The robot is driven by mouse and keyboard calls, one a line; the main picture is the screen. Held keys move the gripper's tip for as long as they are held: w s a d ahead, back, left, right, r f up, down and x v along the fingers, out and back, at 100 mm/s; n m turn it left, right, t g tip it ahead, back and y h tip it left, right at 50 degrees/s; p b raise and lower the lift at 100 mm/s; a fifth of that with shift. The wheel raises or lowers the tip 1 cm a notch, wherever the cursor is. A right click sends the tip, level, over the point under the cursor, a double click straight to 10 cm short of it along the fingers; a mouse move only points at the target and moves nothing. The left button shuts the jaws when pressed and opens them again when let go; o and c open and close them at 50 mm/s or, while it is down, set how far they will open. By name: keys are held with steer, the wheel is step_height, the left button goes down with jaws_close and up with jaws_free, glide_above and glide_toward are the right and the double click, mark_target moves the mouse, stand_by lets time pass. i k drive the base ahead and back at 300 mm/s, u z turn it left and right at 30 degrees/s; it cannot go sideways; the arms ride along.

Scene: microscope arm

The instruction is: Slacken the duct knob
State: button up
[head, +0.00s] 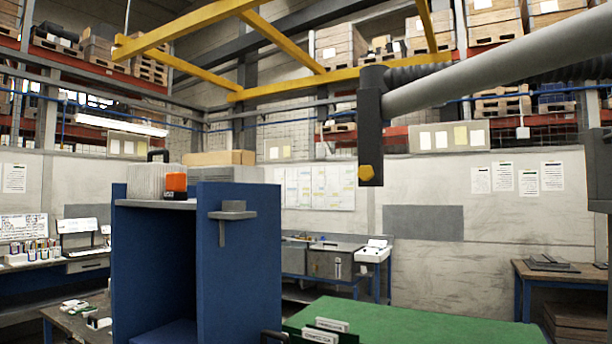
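A thick grey duct arm (490,66) comes in from the upper right and ends at a dark upright bracket (370,125). A small yellow-orange knob (369,173) sits low on this bracket and faces me. It hangs in the air above the green table, as seen in the picture. Whether the knob is tight or loose cannot be told. A dark ribbed hose (420,71) runs behind the grey arm. My gripper is not in view.
A blue open-fronted cabinet (238,285) stands at left centre, with an orange box (176,182) on top. A green table (420,328) with small labelled holders (325,330) lies at the bottom. A dark block (599,165) juts in at the right edge.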

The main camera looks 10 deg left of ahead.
mark_target(365, 173)
steer(key=u, duration=1)
steer(key=i, duration=1)
steer(key=u, duration=1.05)
